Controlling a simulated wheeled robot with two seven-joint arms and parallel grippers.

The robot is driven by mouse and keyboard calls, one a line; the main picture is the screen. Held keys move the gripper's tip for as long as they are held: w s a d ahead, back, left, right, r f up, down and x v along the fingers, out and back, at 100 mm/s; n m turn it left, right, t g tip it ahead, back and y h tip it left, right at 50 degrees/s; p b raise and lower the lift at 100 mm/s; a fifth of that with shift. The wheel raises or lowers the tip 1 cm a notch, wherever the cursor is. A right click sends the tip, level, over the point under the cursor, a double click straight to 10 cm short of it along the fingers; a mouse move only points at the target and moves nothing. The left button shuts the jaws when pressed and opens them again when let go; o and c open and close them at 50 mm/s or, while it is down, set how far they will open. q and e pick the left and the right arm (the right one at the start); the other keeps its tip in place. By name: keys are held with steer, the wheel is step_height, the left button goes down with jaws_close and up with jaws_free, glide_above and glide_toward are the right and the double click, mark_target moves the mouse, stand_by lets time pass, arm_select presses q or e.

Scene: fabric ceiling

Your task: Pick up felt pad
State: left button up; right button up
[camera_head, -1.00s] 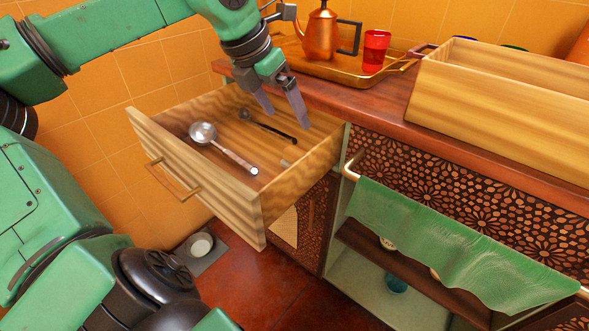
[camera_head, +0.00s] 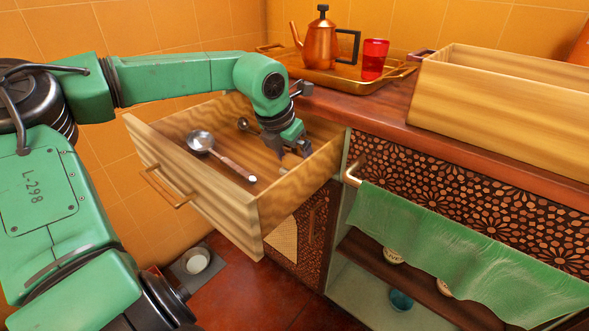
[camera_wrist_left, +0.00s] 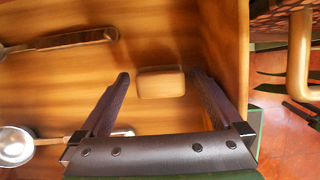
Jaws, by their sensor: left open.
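The felt pad (camera_wrist_left: 160,82) appears to be the small tan rounded block on the drawer floor in the left wrist view. My left gripper (camera_wrist_left: 160,74) is open, with one finger on each side of the pad and visible gaps between.
A ladle (camera_head: 220,155) lies in the drawer's middle, and a darker utensil (camera_head: 243,124) lies behind it, partly hidden. The drawer's walls surround the gripper. A tray (camera_head: 335,82) with a copper kettle (camera_head: 320,42) and red cup (camera_head: 373,60) stands on the counter above.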

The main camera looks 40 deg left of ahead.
arm_select(q)
steer(key=c, duration=1.3)
steer(key=shift+r, duration=0.1)
